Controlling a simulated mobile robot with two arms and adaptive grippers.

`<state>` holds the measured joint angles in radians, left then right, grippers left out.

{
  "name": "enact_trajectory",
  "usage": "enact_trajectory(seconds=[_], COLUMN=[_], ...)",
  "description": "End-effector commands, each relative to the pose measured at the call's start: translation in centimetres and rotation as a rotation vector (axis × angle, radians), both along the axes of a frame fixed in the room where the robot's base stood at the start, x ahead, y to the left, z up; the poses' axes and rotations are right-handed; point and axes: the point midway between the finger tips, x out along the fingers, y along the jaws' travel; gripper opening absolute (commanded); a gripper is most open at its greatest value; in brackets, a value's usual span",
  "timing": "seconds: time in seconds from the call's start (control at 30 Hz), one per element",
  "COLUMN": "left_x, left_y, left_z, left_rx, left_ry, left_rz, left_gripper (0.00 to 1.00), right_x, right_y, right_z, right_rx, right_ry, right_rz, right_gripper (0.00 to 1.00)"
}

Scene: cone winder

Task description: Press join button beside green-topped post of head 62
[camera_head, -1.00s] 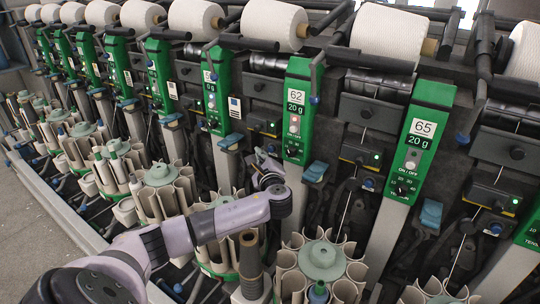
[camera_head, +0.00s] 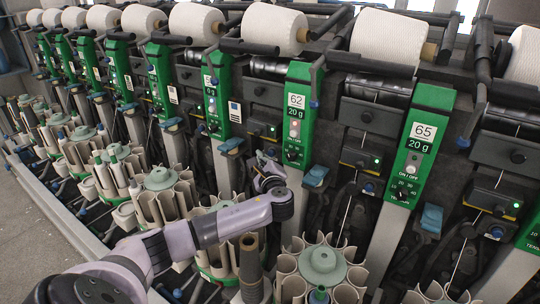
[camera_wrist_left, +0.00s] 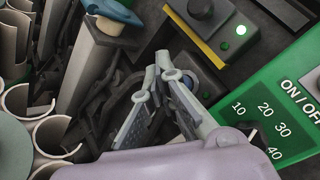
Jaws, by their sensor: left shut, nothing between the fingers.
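The green-topped post of head 62 (camera_head: 299,115) stands near the middle of the head view. Its lower panel (camera_wrist_left: 283,118) fills the right of the left wrist view. Left of that post is a dark box with a lit green lamp (camera_wrist_left: 240,30) and a yellow lower edge. A small blue button below the box (camera_wrist_left: 188,80) is partly hidden by my fingers. My left gripper (camera_head: 264,160) is shut and empty, its fingertips (camera_wrist_left: 164,62) in front of the dark recess by that button. I cannot tell if they touch. My right gripper is not in view.
Head 65's post (camera_head: 419,145) and its box (camera_head: 361,157) stand to the right. White yarn cones (camera_head: 274,27) line the top. Holders with upright tubes (camera_head: 322,265) stand below. A blue lever (camera_head: 315,175) sits right of head 62's post.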

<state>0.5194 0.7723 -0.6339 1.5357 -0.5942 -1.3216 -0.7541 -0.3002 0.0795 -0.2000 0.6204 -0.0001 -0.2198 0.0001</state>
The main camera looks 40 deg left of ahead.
Motion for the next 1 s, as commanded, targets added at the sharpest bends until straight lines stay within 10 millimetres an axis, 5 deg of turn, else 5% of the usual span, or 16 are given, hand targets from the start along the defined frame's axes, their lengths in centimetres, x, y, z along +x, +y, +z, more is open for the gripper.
enact_trajectory(seconds=[1.0], left_x=[0.85], left_y=[0.09], left_z=[0.04], left_rx=[0.0], left_ry=[0.0], left_rz=[0.0], left_gripper=[0.0], right_x=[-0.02], right_y=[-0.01], right_z=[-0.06], right_rx=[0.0], right_ry=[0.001], right_rz=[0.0], right_gripper=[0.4])
